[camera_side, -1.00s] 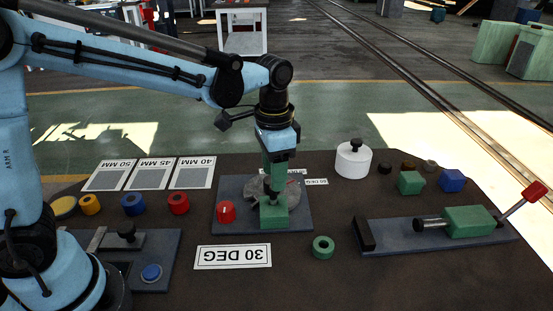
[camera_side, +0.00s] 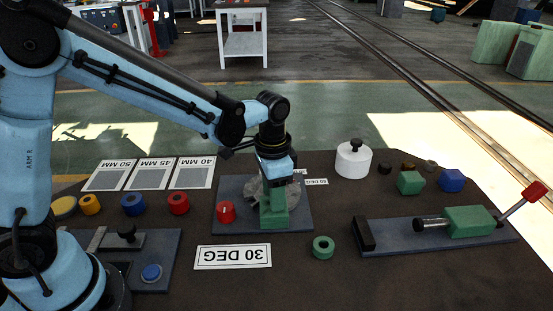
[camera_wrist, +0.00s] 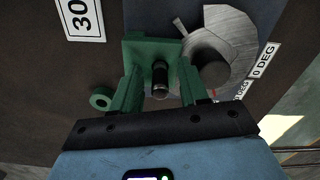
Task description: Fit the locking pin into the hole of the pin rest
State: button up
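A dark pin (camera_wrist: 160,80), which looks like the locking pin, stands at a green block (camera_side: 273,218) on the dark plate beside the grey disc. My gripper (camera_wrist: 161,88) points down over this block, with its green fingers on either side of the pin. In the wrist view there are gaps between the fingers and the pin, so the gripper looks open. In the side view the gripper (camera_side: 273,188) hides the pin. I cannot tell which part is the pin rest, and its hole is not clearly visible.
A red knob (camera_side: 226,211) stands close left of the block. A green ring (camera_side: 323,247) lies front right. A left fixture has a black knob (camera_side: 127,230) and blue button (camera_side: 151,273). A white cylinder (camera_side: 353,161) stands behind. A red-handled clamp (camera_side: 468,222) is at right.

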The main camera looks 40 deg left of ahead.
grip_shut()
jog(key=shift+r, duration=0.85)
notch_tip(320, 180, up, 2)
jog(key=shift+r, duration=0.15)
jog(key=s+d+r, duration=0.7)
jog(key=s+d, duration=0.3)
jog(key=d, duration=0.9)
jog(key=shift+w+a+f, duration=0.9)
jog(key=shift+w+f, duration=0.75)
jog(key=shift+f, duration=0.25)
jog(key=shift+w+a+f, duration=0.9)
jog(key=shift+w+f, duration=0.7)
jog(key=shift+f, duration=0.35)
jog(key=shift+w+a+f, duration=0.9)
jog(key=shift+w+f, duration=0.75)
jog(key=shift+f, duration=0.25)
